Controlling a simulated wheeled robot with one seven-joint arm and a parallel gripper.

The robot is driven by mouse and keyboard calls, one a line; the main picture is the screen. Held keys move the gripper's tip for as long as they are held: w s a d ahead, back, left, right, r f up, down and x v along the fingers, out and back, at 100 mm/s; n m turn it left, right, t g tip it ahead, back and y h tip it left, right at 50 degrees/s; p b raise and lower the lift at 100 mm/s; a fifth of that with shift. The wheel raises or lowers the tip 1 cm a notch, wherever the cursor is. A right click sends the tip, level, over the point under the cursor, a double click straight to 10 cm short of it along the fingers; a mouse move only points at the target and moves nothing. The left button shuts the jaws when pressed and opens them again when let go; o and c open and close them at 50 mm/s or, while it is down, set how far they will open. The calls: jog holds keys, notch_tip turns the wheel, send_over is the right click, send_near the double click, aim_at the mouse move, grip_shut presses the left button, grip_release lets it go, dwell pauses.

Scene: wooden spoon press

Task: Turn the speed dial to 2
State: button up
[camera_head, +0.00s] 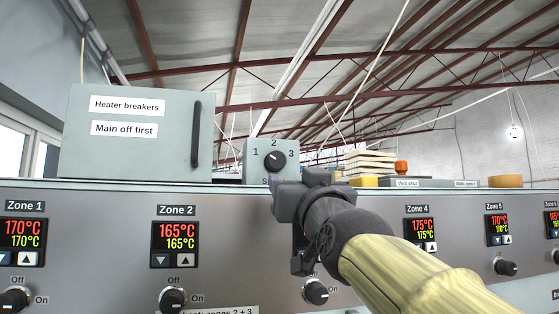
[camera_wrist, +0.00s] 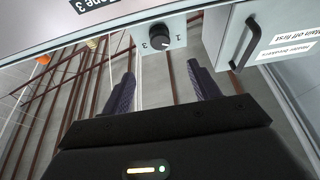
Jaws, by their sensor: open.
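The speed dial (camera_head: 274,160) is a black round knob on a small grey box, with 1 at left, 2 above and 3 at right. Its white mark appears to point to the upper left, towards 1. The label below it is mostly hidden by my gripper (camera_head: 273,180). The dial also shows upside down in the wrist view (camera_wrist: 159,37), ahead of and between my two fingers. My gripper (camera_wrist: 160,70) is open and empty, with its fingers apart and not touching the dial. In the head view it is just below the dial.
The heater breakers box (camera_head: 140,135) with a black handle stands left of the dial box. Below is a steel panel (camera_head: 100,240) with zone displays and on/off knobs. To the right on the ledge are stacked pale wooden pieces (camera_head: 370,162) and an orange-red knob (camera_head: 401,168).

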aim_at(277, 163)
jog(key=p+x, duration=0.9)
jog(key=x, duration=0.6)
jog(key=shift+w, duration=0.2)
jog(key=shift+f, duration=0.1)
jog(key=shift+c, duration=0.2)
jog(key=c, duration=0.9)
